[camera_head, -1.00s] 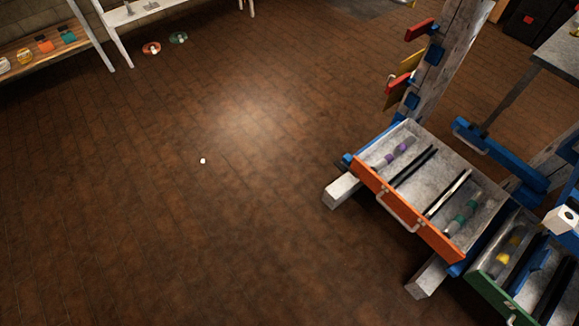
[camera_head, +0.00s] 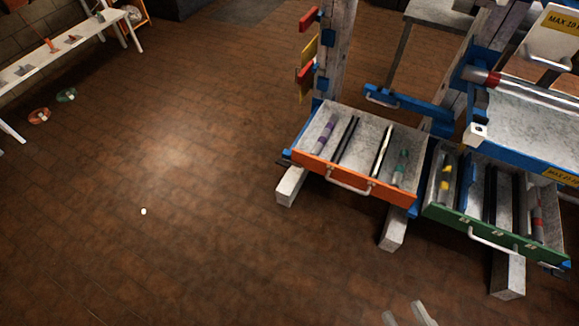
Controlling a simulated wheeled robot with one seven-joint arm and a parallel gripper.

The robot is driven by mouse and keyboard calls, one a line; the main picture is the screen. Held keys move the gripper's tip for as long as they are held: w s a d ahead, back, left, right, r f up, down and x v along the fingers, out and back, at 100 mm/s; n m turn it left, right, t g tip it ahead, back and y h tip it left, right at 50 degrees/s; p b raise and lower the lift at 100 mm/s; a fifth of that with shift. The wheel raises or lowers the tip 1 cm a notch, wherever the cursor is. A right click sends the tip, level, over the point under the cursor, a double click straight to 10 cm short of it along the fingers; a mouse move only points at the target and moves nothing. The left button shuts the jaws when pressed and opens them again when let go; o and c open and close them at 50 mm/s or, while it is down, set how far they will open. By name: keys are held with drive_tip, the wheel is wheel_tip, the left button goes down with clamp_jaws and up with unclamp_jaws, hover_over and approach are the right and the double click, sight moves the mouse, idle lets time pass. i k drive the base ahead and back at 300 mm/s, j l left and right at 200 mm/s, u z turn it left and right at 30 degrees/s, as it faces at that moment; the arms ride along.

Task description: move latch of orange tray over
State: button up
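The orange tray (camera_head: 303,157) is a grey, open-topped drawer with an orange front and a pale handle (camera_head: 348,186), right of centre in the head view. It holds purple-banded and teal-banded cylinders and dark and pale bars. Small blue parts sit at its left front corner (camera_head: 286,158) and right front corner (camera_head: 413,209); I cannot tell which part is the latch. Two pale fingertips of my gripper (camera_head: 408,316) show at the bottom edge, apart, with nothing visible between them. They are low in the picture, below the orange tray, and the rest of the gripper is out of frame.
A green-fronted tray (camera_head: 470,222) stands right of the orange one, with a blue-framed shelf (camera_head: 530,135) above. A wooden post (camera_head: 336,60) with coloured plates rises behind. Beam ends (camera_head: 291,185) stick out below. The brown floor at left is open.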

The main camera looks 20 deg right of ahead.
sight(284, 162)
drive_tip(key=i+j+u, duration=0.3)
drive_tip(key=i+j, duration=1.2)
drive_tip(key=i, duration=0.05)
